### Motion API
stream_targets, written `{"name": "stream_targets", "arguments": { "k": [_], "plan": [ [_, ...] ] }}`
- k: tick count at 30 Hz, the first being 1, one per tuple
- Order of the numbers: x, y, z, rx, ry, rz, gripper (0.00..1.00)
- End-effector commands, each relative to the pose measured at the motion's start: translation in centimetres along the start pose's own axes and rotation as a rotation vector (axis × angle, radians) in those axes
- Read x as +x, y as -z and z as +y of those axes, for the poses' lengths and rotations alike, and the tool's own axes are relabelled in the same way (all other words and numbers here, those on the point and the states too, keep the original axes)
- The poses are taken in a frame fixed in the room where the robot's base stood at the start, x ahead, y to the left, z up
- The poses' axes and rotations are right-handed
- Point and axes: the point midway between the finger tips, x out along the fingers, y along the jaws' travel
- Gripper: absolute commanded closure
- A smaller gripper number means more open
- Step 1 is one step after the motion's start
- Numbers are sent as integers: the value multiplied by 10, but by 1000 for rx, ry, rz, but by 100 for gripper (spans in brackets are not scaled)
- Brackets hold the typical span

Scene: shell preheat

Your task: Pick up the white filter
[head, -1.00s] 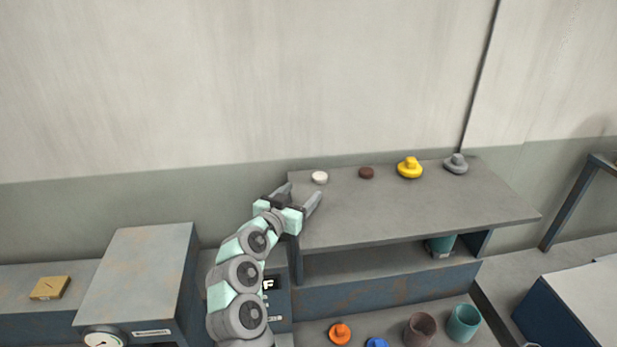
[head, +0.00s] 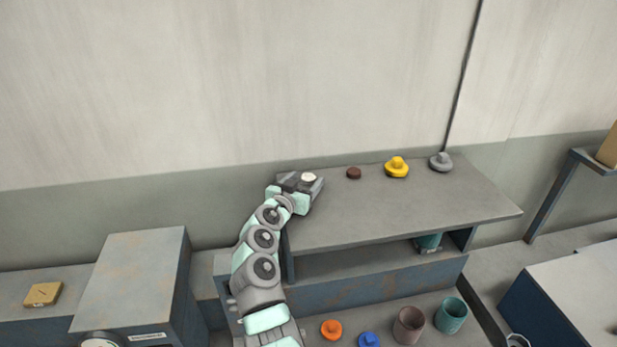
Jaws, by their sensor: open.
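The white filter (head: 309,177) is a small round white disc at the left end of the grey bench top (head: 400,205). My gripper (head: 306,180) is at the filter, with its fingers around or just beside it. The jaws are open. The fingers partly hide the filter's lower edge, and I cannot tell whether they touch it.
On the bench top, right of the filter, stand a dark brown disc (head: 353,173), a yellow knobbed piece (head: 397,168) and a grey knobbed piece (head: 441,162). Below are an orange piece (head: 331,329), a blue piece (head: 369,340) and two cups (head: 408,325).

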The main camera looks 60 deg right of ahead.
Motion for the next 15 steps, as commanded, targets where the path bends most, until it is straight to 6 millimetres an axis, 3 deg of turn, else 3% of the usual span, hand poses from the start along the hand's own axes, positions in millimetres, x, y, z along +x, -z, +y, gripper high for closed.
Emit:
{"name": "stream_targets", "arguments": {
  "k": [10, 15],
  "plan": [
    [4, 0, 0, 0, 0, 0, 35],
    [4, 0, 0, 0, 0, 0, 49]
  ]
}}
